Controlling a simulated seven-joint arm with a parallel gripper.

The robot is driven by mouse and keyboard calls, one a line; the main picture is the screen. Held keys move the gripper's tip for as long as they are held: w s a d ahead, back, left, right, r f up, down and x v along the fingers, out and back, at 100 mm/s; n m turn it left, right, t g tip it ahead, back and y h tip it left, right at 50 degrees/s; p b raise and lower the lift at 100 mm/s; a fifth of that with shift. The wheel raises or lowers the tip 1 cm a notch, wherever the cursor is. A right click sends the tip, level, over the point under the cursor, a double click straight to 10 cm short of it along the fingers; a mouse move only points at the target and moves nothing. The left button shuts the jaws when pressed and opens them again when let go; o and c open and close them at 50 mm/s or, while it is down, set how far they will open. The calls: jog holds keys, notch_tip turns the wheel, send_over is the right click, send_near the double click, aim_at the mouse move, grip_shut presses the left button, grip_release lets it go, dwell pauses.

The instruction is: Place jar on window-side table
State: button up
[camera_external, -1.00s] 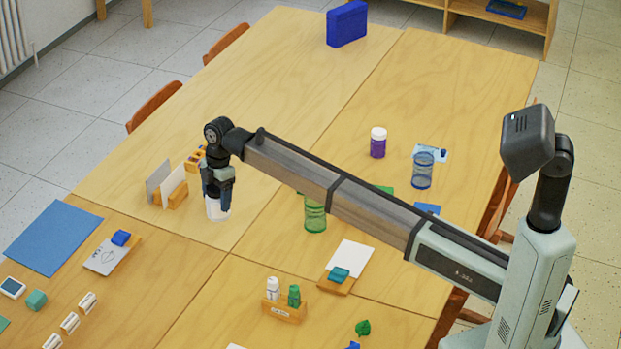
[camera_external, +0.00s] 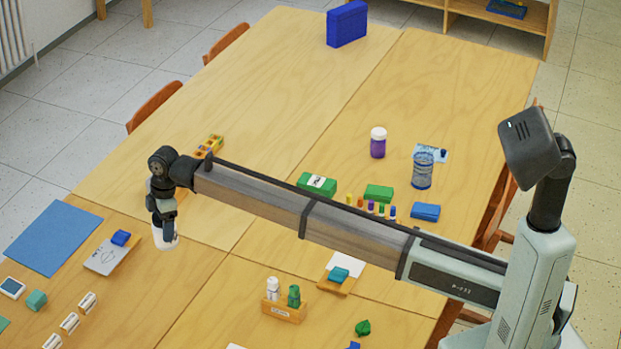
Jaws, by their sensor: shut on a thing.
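My gripper (camera_external: 163,222) points down, shut on a whitish, partly see-through jar (camera_external: 165,241). The fingers cover the upper part of the jar, which is upright. It appears over the seam between the far left tabletop (camera_external: 262,90) and the near left tabletop (camera_external: 150,300). I cannot tell whether its base touches the wood. The left tabletops are on the side of the wall radiator; no window is in view.
A grey card with a blue block (camera_external: 121,238) and a blue sheet (camera_external: 50,238) lie left of the jar. A purple jar with a white lid (camera_external: 378,143) and a blue see-through jar (camera_external: 422,172) stand right. Bare wood lies right of the gripped jar.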

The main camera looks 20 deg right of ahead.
jog(key=shift+m, duration=0.9)
jog(key=shift+f, duration=4.95)
jog(key=shift+f, duration=0.1)
jog(key=o, duration=1.3)
jog(key=r, duration=0.4)
jog(key=d+r, duration=0.1)
jog(key=r, duration=0.7)
jog(key=shift+d, duration=0.35)
